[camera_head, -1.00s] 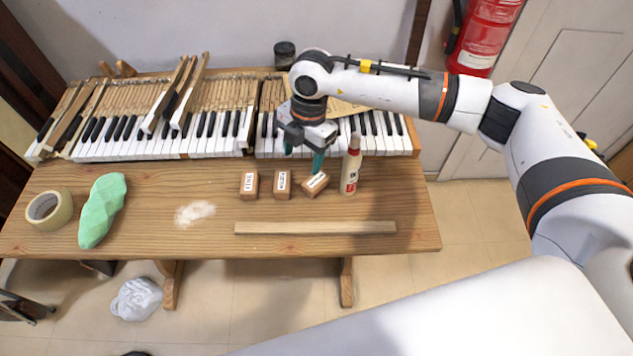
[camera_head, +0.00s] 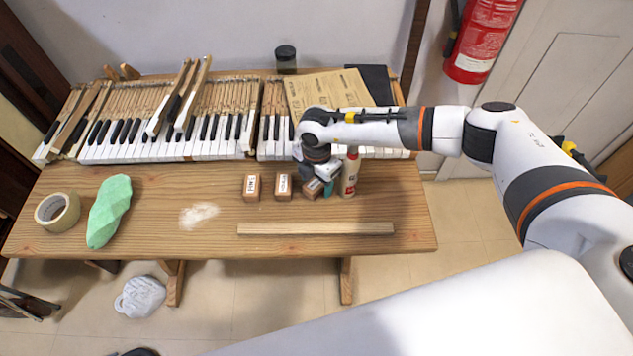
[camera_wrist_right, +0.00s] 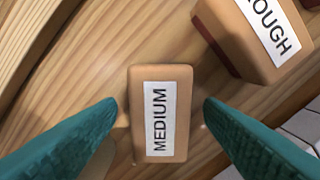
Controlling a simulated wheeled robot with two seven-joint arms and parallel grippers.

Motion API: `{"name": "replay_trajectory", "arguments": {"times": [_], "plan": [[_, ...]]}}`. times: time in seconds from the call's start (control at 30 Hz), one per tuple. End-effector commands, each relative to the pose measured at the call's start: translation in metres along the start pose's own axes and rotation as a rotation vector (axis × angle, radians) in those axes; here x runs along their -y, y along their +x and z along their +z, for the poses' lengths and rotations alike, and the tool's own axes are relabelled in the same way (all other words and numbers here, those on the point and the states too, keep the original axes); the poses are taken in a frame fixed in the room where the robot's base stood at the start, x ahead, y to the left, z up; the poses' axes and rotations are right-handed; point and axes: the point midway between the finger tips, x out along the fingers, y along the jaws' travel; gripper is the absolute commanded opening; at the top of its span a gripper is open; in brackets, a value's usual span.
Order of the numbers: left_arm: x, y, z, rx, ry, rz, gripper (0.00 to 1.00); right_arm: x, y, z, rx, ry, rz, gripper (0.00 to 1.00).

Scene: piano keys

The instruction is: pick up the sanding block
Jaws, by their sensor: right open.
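Three small brown blocks with white labels stand in a row on the table. In the right wrist view, the block labelled MEDIUM (camera_wrist_right: 160,110) lies between the two teal fingers of my right gripper (camera_wrist_right: 161,104), with gaps on both sides. A block labelled ROUGH (camera_wrist_right: 255,42) is at the upper right. In the head view, the right gripper (camera_head: 321,187) is low over the rightmost block (camera_head: 311,188) and partly hides it. The middle block (camera_head: 283,187) and left block (camera_head: 251,187) stand beside it. My right gripper is open and empty. My left gripper is not in view.
A white bottle (camera_head: 350,174) stands close right of the gripper. A wooden strip (camera_head: 315,229) lies in front. Piano keys (camera_head: 165,146) run behind. A tape roll (camera_head: 57,212), green object (camera_head: 109,212) and pale powder (camera_head: 199,214) are at the left.

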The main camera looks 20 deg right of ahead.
Motion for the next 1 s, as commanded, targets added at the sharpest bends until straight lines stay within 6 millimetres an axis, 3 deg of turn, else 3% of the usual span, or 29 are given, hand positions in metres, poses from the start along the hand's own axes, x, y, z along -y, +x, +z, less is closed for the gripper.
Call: {"name": "replay_trajectory", "arguments": {"times": [0.3, 0.6, 0.67, 1.0], "plan": [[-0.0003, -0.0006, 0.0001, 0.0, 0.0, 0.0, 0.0, 0.0, 0.0077, 0.0003, 0.0, -0.001, -0.001, 0.61], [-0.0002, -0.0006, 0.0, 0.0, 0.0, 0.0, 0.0, 0.0, 0.0072, 0.0002, 0.0, -0.001, 0.0, 0.13], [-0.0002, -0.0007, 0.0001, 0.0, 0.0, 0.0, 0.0, 0.0001, 0.0071, 0.0002, 0.0, -0.001, -0.001, 0.1], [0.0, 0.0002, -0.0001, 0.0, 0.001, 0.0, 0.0, 0.0005, -0.0008, -0.0003, 0.0, -0.001, -0.001, 0.09]]}}
